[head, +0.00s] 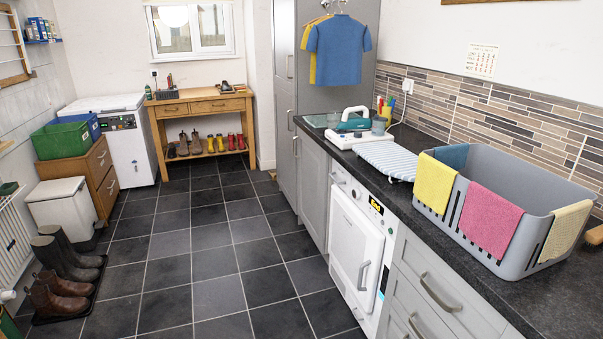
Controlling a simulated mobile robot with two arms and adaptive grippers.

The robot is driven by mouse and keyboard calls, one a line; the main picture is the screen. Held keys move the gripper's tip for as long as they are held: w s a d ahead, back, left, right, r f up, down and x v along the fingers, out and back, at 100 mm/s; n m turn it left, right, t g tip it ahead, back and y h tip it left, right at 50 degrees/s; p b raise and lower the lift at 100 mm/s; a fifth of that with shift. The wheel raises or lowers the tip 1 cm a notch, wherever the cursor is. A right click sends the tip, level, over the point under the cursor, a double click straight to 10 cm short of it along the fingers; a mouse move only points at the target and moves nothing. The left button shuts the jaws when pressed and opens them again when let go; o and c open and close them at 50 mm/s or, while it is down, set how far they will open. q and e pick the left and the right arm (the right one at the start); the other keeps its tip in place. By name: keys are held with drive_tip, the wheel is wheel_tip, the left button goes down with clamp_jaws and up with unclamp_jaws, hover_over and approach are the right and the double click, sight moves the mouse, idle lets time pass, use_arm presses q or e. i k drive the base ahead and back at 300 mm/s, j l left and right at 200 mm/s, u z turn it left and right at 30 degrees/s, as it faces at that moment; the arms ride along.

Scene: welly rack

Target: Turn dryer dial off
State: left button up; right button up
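A white front-loading machine (359,245), which looks like the dryer, is built in under the dark worktop on the right. Its door (352,245) looks shut and has a grey vertical handle (363,275). A small lit yellow display (376,206) shows on its top panel. The dial is too small to make out clearly, and I cannot tell its setting. Neither of my grippers is in view.
A grey laundry basket (487,222) with cloths over its rim stands on the worktop (420,215). Boots (62,280) stand on the left. A wooden bench (205,107) and white chest appliance (130,145) are at the back. The tiled floor (215,255) between is clear.

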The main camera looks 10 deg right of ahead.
sight(356, 192)
drive_tip(key=i+z, duration=0.1)
drive_tip(key=i, duration=0.45)
drive_tip(key=i+j+z, duration=0.1)
drive_tip(key=i, duration=0.5)
drive_tip(key=i+j+z, duration=0.1)
drive_tip(key=i, duration=0.45)
drive_tip(key=j, duration=0.1)
